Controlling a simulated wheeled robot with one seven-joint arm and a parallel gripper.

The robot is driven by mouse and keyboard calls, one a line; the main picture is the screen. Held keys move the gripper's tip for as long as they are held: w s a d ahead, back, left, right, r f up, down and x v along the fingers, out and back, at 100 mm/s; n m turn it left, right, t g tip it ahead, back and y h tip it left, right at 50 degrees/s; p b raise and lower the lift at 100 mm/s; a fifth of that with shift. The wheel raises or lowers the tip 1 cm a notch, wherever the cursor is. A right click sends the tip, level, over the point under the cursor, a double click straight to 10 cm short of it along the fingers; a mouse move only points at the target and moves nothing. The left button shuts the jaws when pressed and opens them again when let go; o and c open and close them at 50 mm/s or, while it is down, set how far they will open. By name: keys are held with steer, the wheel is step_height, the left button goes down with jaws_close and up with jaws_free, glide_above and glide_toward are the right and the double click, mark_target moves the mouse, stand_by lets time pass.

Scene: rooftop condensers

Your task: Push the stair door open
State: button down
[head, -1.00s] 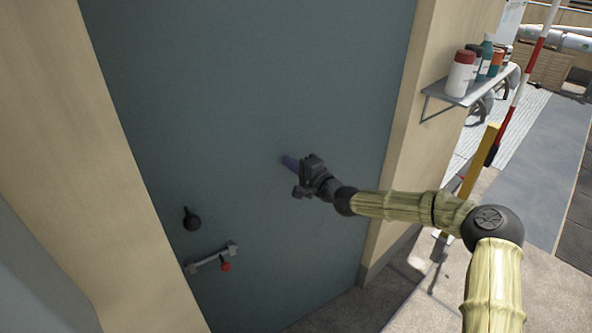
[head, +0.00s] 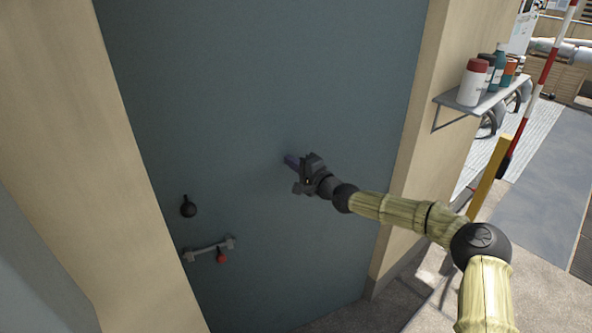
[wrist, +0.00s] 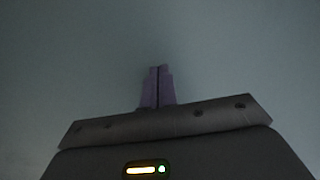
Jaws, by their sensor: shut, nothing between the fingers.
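The stair door (head: 270,90) is a large flat blue-grey panel between beige jambs in the head view. A horizontal bar handle (head: 209,248) with a red knob sits low at its left side, below a dark round knob (head: 188,207). My gripper (head: 289,160) is shut and empty, right of and above the handle. Its purple fingertips point at the door face and look against it or very near; exact contact is hard to tell. In the wrist view the shut fingers (wrist: 157,86) stand before the plain door surface (wrist: 240,50). No gap along the door's edges is clearly visible.
Beige jambs stand at left (head: 60,120) and right (head: 415,130). A wall shelf (head: 480,108) with several bottles is right of the doorway. A yellow post (head: 490,175) and a red-white pole (head: 540,90) stand farther right, by open paved ground.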

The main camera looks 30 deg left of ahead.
steer(key=shift+w+a, duration=0.2)
steer(key=shift+w, duration=0.15)
steer(key=w+a+b, duration=0.2)
steer(key=shift+w+a+b, duration=0.35)
steer(key=shift+a, duration=0.05)
steer(key=shift+s+a, duration=0.1)
steer(key=shift+s, duration=0.05)
stand_by(0.3)
